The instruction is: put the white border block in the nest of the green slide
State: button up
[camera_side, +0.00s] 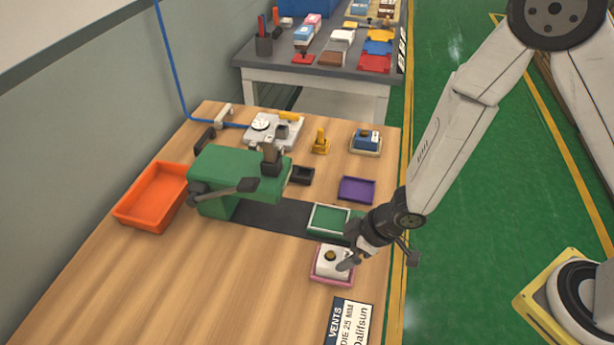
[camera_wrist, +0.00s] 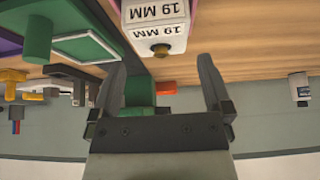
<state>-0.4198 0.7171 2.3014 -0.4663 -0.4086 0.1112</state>
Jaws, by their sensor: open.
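A white block (camera_side: 328,268) with a brass knob sits in a pink-rimmed tray (camera_side: 333,283) near the front of the table. In the wrist view the white block (camera_wrist: 157,27) shows "19 MM" labels, with its knob towards my gripper. The green slide's nest (camera_side: 329,219), a green panel with a white border, lies just behind the tray and looks empty. Part of it shows at the left of the wrist view (camera_wrist: 88,46). My gripper (camera_side: 347,264) is open beside the block's knob, at its right in the side view; its fingers (camera_wrist: 162,85) hold nothing. Contact cannot be told.
A green press (camera_side: 235,170) with a dark lever stands left of the nest. An orange bin (camera_side: 155,196) is far left. A purple tray (camera_side: 356,189), a small black tray (camera_side: 301,175) and a blue block (camera_side: 367,138) lie behind. The front left table is clear.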

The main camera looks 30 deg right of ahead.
aim_at(335, 258)
jog(key=shift+f, duration=0.15)
jog(key=shift+x, duration=2.55)
jog(key=shift+c, duration=0.2)
jog(key=c, duration=1.1)
jog(key=shift+r, duration=4.95)
